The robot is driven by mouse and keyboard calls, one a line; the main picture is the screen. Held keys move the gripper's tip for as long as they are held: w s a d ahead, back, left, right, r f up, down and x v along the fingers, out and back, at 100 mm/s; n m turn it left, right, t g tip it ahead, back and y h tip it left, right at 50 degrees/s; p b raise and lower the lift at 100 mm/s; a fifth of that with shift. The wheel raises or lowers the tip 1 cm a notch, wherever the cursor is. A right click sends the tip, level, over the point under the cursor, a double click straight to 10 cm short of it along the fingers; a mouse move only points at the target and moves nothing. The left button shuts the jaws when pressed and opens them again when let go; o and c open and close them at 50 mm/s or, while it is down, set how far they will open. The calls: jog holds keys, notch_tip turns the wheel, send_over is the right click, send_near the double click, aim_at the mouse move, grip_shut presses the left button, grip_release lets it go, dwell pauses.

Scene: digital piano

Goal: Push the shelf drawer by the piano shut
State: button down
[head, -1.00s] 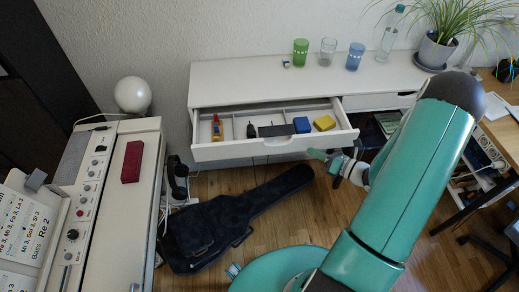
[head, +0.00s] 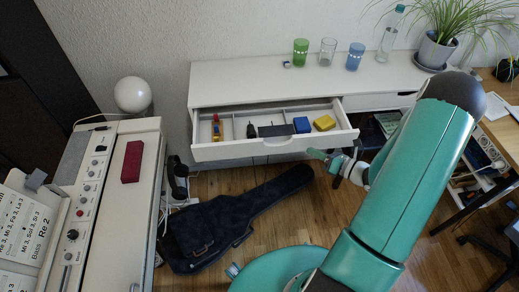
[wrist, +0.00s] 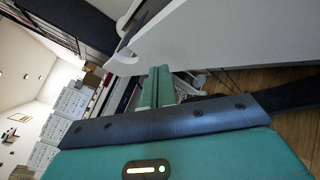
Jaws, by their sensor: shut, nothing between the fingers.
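The white shelf drawer (head: 225,151) is pulled out of the white shelf (head: 240,83) in the head view. Several small items lie in its compartments. My gripper (head: 322,156) is shut and empty, just below and in front of the drawer's right front end. In the wrist view my gripper (wrist: 156,88) points toward the white drawer front (wrist: 225,40), which runs across the upper right. I cannot tell whether the fingertips touch it.
Glasses (head: 328,52), a bottle (head: 391,33) and a potted plant (head: 437,48) stand on the shelf. A dark guitar bag (head: 235,217) lies on the floor below. The piano (head: 105,200) stands at left, with a red box (head: 132,162) on it. A second drawer (head: 378,101) is shut.

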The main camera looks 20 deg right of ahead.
aim_at(306, 126)
jog(key=shift+w, duration=0.4)
jog(key=shift+w+d, duration=0.1)
jog(key=shift+w, duration=0.45)
dwell(0.8)
jog(key=shift+w+d, duration=0.4)
jog(key=shift+w, duration=2.5)
jog(key=shift+w+d, duration=0.4)
jog(key=shift+w, duration=2.5)
jog(key=shift+w+d, duration=0.4)
jog(key=shift+w, duration=2.5)
jog(key=shift+s+a, duration=0.2)
jog(key=shift+s, duration=1.35)
jog(key=shift+s+a, duration=0.2)
jog(key=shift+s, duration=1.3)
